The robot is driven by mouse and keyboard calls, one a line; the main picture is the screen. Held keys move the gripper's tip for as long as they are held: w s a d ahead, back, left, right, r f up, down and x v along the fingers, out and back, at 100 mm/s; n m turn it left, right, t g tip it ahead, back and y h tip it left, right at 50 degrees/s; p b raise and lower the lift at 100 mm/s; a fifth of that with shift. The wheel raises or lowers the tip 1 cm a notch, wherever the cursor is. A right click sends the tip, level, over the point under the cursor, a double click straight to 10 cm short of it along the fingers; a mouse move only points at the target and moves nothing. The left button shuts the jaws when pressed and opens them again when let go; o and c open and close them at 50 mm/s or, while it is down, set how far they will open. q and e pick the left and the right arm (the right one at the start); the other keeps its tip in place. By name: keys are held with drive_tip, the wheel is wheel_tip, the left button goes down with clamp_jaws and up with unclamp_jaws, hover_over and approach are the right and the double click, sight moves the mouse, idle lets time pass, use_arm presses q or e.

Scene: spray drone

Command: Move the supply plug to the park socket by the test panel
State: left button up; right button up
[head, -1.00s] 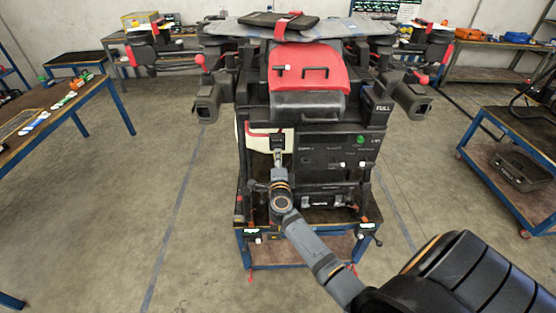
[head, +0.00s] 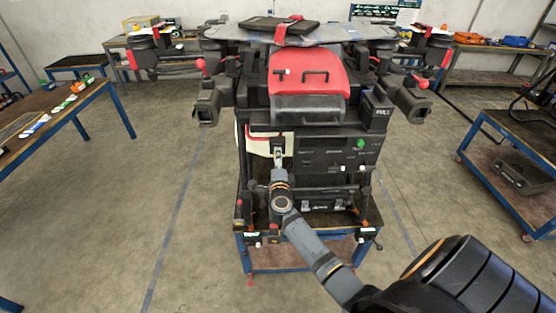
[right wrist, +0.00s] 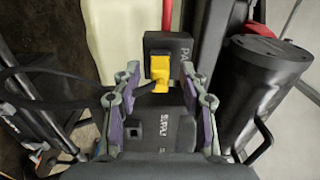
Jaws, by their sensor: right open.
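The yellow supply plug (right wrist: 160,72) sits at the dark block marked "PA…" (right wrist: 178,43), which I take for the park socket. A black cable runs from the plug to the left. Below it, the box marked "SUPPL…" (right wrist: 165,130) shows a square opening with nothing in it. My right gripper (right wrist: 162,88) is open, one finger on each side of the plug, with gaps visible. In the head view my right gripper (head: 278,150) reaches the left part of the drone's front; the plug is hidden there. The dark panel (head: 335,150) with a green mark is to its right.
The spray drone's red-topped body (head: 307,75) rises above the gripper. A black cylinder (right wrist: 262,85) stands close right of it in the wrist view. A blue-framed cart (head: 300,250) carries the drone. Work tables (head: 50,120) stand left and right, with open floor between.

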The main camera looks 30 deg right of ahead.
drive_tip(key=v, duration=1.2)
drive_tip(key=shift+f, duration=0.1)
idle(0.4)
drive_tip(key=s+a+f+n+y+b, duration=0.1)
drive_tip(key=a+f+n+y+b, duration=0.3)
drive_tip(key=f, duration=0.6)
drive_tip(key=a+f+n+y, duration=0.1)
drive_tip(key=f+n, duration=0.4)
drive_tip(key=f, duration=0.5)
drive_tip(key=s+a+f+n+g+y+b, duration=0.15)
drive_tip(key=s+f+n, duration=0.3)
drive_tip(key=f, duration=0.55)
drive_tip(key=s+a+f+n+g+y+b, duration=0.1)
drive_tip(key=s+f+n+g+y, duration=0.3)
drive_tip(key=f, duration=0.6)
drive_tip(key=s+d+f+n+g+b, duration=0.1)
drive_tip(key=s+f+n+g, duration=0.1)
drive_tip(key=s+f, duration=0.4)
drive_tip(key=s+d+f+n+g+h+b, duration=0.1)
drive_tip(key=s+f, duration=0.6)
drive_tip(key=s, duration=0.8)
drive_tip(key=s+d+f+n+g+h+b, duration=0.1)
drive_tip(key=s+f+n+g, duration=0.3)
drive_tip(key=s+f, duration=0.3)
drive_tip(key=s+g, duration=0.1)
drive_tip(key=s, duration=0.3)
drive_tip(key=shift+d+g, duration=0.2)
drive_tip(key=shift+g, duration=0.15)
